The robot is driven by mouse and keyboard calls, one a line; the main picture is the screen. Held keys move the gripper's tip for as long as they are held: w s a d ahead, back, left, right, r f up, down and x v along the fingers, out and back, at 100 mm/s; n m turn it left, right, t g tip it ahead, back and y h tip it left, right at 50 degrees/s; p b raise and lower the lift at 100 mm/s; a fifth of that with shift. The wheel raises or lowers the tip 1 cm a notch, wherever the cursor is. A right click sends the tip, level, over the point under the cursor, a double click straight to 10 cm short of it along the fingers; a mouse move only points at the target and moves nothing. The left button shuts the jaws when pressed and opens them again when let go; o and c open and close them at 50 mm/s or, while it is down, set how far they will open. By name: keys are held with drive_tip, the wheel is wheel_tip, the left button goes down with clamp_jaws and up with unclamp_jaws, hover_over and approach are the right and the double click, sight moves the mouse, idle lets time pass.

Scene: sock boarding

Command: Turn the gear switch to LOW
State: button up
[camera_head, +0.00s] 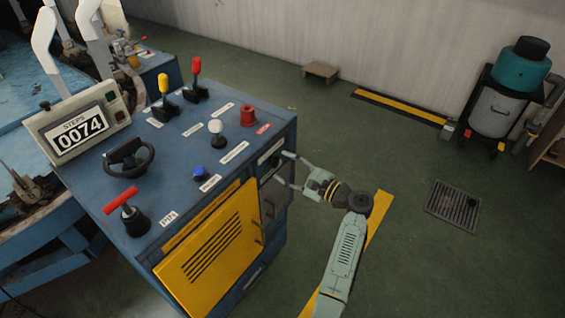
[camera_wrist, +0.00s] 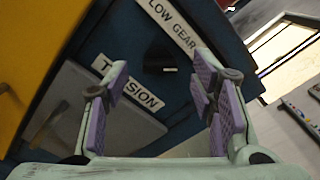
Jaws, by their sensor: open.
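The blue cabinet (camera_head: 130,220) has a side panel with a white label reading LOW GEAR (camera_wrist: 172,22) in the wrist view. A small dark switch (camera_wrist: 160,62) sits just below that label, in shadow; its setting cannot be made out. A TENSION label (camera_wrist: 127,83) is below and left of it. My gripper (camera_head: 284,169) is at the cabinet's right side in the head view, fingers pointing at this panel. In the wrist view my gripper (camera_wrist: 161,85) is open and empty, its purple pads on either side of the dark switch, which appears between and beyond the fingertips.
The cabinet top carries red and yellow levers (camera_head: 164,90), knobs, a black handwheel (camera_head: 129,158) and a STEPS counter (camera_head: 78,130) reading 0074. A yellow vented door (camera_head: 212,250) is on the cabinet's front. The green floor is open to the right, with a drain grate (camera_head: 454,205).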

drive_tip(key=shift+x, duration=0.8)
drive_tip(key=shift+c, duration=0.3)
drive_tip(key=c, duration=1.1)
